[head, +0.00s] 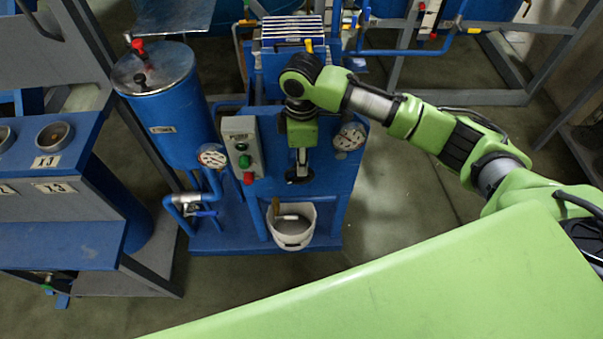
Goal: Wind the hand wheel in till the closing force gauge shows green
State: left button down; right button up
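A blue machine panel (328,184) stands in the middle of the head view. A dark round part (299,177), possibly the hand wheel, shows low on its front. My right gripper (301,163) points down from the wrist, right at this dark part. Its fingers are small and dark here, so I cannot tell whether they grip it. A round white gauge (350,137) sits on the panel right of the gripper, and a second gauge (212,156) sits on the left by the pipes. Their readings and any green zone are too small to read. My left gripper is not in view.
A grey control box (241,143) with a green and a red button is left of the gripper. A white bucket (291,226) holding a handled tool stands below. A blue tank (160,112) stands left. Open floor (400,200) lies to the right.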

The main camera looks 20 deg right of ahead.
aim_at(302, 184)
notch_tip(302, 184, down, 7)
dwell(0.3)
grip_shut()
